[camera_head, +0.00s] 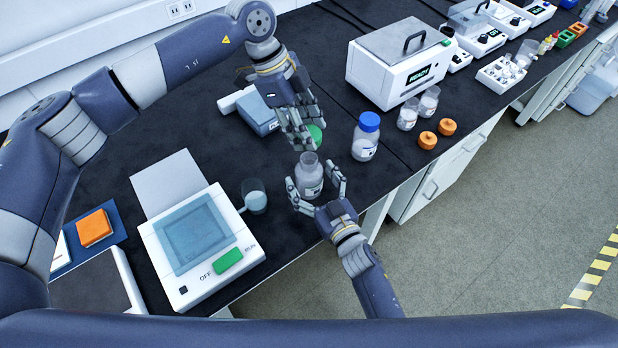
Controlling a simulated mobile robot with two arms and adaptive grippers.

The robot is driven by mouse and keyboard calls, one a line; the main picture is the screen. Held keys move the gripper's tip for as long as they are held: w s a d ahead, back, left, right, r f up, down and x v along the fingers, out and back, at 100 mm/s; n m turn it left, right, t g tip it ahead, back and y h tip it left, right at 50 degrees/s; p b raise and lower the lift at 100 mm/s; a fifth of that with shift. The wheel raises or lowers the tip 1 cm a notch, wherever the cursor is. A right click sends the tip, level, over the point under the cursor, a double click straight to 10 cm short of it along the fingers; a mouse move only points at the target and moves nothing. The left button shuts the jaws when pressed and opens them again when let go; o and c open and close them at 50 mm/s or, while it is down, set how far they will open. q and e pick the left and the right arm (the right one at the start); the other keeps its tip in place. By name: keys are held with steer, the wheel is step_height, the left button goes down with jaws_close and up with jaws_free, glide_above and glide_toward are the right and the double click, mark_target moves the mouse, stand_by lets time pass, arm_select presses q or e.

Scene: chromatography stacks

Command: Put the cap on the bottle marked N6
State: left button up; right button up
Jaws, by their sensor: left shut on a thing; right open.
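An uncapped clear bottle (309,182) stands upright on the black bench near its front edge. It has a label, too small to read. My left gripper (302,140) is above the bottle's mouth, shut on a green cap (317,136). The cap is partly hidden by the fingers and is apart from the bottle. My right gripper (317,188) is open, with its fingers on either side of the bottle's body. I cannot tell whether they touch it. A bottle with a blue cap (369,121) stands to the right.
A white balance-like device (240,270) and a small beaker (254,197) are at left. A blue-grey box (258,113) lies behind my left gripper.

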steer(key=shift+c, duration=0.6)
steer(key=c, duration=1.5)
arm_select(q)
steer(key=shift+f, duration=2.45)
steer(key=shift+f, duration=0.85)
steer(key=shift+f, duration=0.6)
